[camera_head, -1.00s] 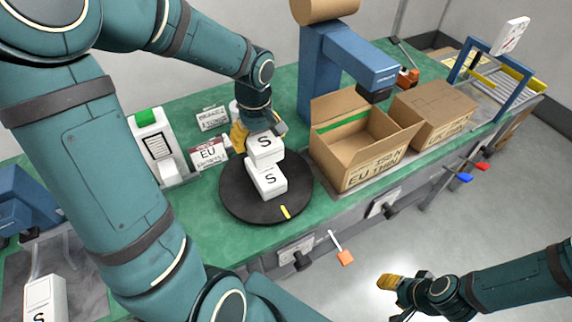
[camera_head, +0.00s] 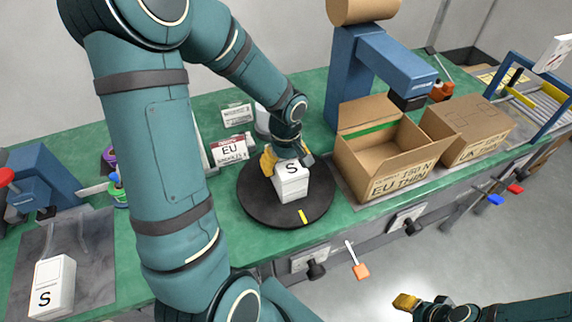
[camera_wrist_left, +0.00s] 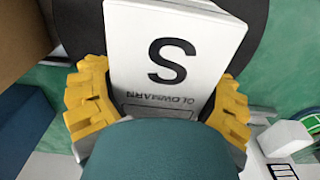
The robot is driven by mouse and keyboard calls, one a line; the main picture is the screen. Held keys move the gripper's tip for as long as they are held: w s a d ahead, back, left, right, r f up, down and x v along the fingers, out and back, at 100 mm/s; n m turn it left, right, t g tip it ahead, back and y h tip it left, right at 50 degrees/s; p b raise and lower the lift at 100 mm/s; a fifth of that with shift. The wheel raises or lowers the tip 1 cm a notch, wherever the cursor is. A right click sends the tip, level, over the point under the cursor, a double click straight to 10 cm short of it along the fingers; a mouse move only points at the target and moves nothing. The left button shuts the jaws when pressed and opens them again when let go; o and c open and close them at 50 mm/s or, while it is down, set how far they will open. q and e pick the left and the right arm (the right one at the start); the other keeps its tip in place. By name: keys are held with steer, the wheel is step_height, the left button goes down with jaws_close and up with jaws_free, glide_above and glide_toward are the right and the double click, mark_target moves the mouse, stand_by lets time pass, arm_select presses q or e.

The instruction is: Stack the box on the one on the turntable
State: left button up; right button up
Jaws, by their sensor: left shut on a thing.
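My left gripper (camera_head: 287,160) is shut on a white box (camera_head: 292,168) marked S, over the black turntable (camera_head: 262,207). In the left wrist view the yellow fingers grip this box (camera_wrist_left: 170,50) from both sides. A second white box (camera_head: 292,192) shows just below the held one on the turntable, lined up under it and largely hidden. I cannot tell whether the two touch. My right gripper (camera_head: 405,302) is at the lower right, away from the bench, and its opening is unclear.
Another white S box (camera_head: 52,290) stands on a grey mat at the left. An open carton (camera_head: 375,160) and a closed carton (camera_head: 470,128) stand right of the turntable. A blue post (camera_head: 347,75) rises behind.

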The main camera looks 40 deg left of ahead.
arm_select(q)
steer(key=shift+r, duration=0.1)
steer(key=o, duration=1.1)
steer(key=shift+o, duration=0.2)
steer(key=shift+r, duration=0.2)
step_height(320, 180, up, 12)
steer(key=p, duration=0.3)
steer(key=shift+f, duration=0.15)
